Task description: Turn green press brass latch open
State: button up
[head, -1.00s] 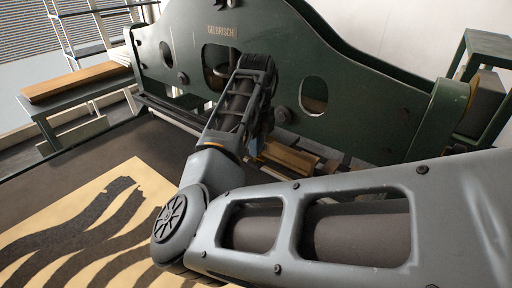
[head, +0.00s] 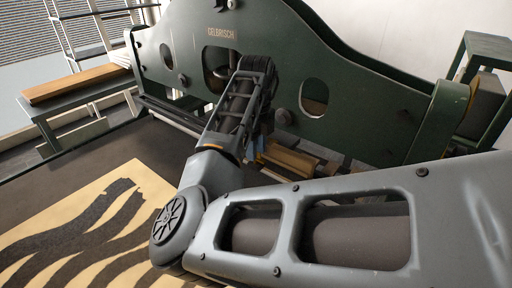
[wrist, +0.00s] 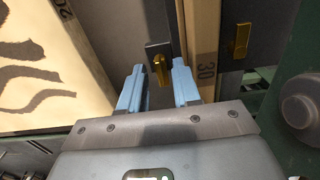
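The green press (head: 380,115) stands across the back of the head view, with round and oval openings in its side. In the wrist view a small brass latch (wrist: 160,72) sits upright on a dark plate. My gripper (wrist: 158,74) has two light-blue fingers, set apart on either side of this latch; I cannot tell whether they touch it. A second brass latch (wrist: 238,40) is further right on a dark panel. In the head view my arm hides most of the gripper and the latches; only a bit of blue finger shows.
A wooden bar (wrist: 205,45) marked 30 runs just right of my right finger. A cream sheet with dark wavy stripes (head: 135,180) lies on the dark bed at left. A bench with a wooden top (head: 75,82) stands at far left. A rounded knob (wrist: 303,105) is at right.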

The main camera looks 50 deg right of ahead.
notch_tip(320, 180, up, 8)
jog(key=shift+f+b, duration=0.1)
jog(key=shift+b, duration=0.25)
dwell(0.8)
